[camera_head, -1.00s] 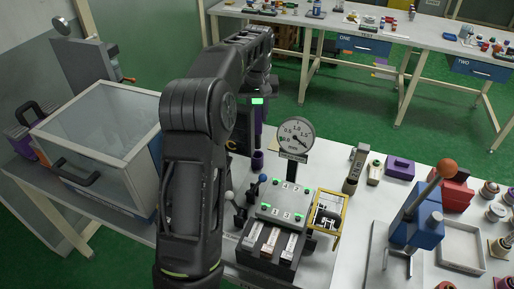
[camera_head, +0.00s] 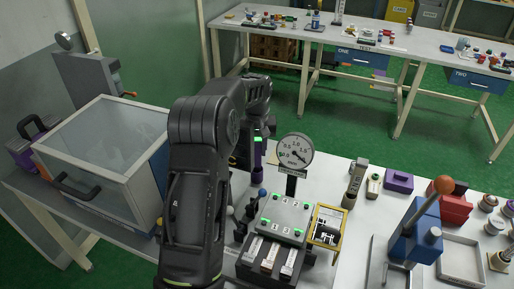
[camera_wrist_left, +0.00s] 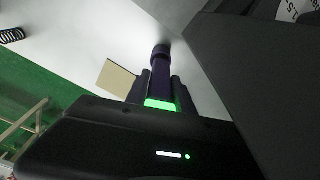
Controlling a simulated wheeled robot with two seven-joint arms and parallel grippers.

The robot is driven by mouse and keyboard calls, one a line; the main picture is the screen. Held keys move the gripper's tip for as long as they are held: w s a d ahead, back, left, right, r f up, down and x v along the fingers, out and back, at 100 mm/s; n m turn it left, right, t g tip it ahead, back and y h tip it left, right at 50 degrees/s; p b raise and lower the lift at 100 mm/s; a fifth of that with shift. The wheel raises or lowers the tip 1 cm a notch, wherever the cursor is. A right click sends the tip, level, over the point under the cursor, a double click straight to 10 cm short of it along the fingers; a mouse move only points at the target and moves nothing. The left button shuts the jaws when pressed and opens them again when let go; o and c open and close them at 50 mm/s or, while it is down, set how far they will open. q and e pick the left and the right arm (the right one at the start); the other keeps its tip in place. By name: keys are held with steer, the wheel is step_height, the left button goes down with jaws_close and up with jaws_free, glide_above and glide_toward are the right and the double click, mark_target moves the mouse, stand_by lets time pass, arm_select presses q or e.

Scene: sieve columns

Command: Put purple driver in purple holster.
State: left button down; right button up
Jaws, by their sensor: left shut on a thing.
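My left gripper (camera_head: 258,145) is shut on the purple driver (camera_head: 258,154), which hangs upright below the green light on the gripper. In the left wrist view the driver (camera_wrist_left: 161,78) stands between the two dark fingers. A slightly wider dark purple ring (camera_wrist_left: 160,51) shows at its far end and looks like the rim of the purple holster. The holster (camera_head: 257,172) is directly below the driver in the head view, partly hidden by my left arm. I cannot tell whether the driver tip is inside it or just above it. My right gripper is not in view.
A gauge (camera_head: 295,151) on a post stands close right of the gripper, behind a grey box with green lights (camera_head: 279,219). A glass-topped case (camera_head: 105,150) is at the left. A blue lever press (camera_head: 416,235) and a purple block (camera_head: 399,180) are at the right.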

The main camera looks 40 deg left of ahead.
arm_select(q)
steer(key=shift+f, duration=0.1)
steer(key=c, duration=1.1)
jaws_free()
steer(key=r, duration=0.4)
steer(key=r+b, duration=0.1)
steer(key=r, duration=0.3)
steer(key=s+d+r, duration=0.1)
steer(key=r, duration=0.3)
steer(key=shift+s+r, duration=0.1)
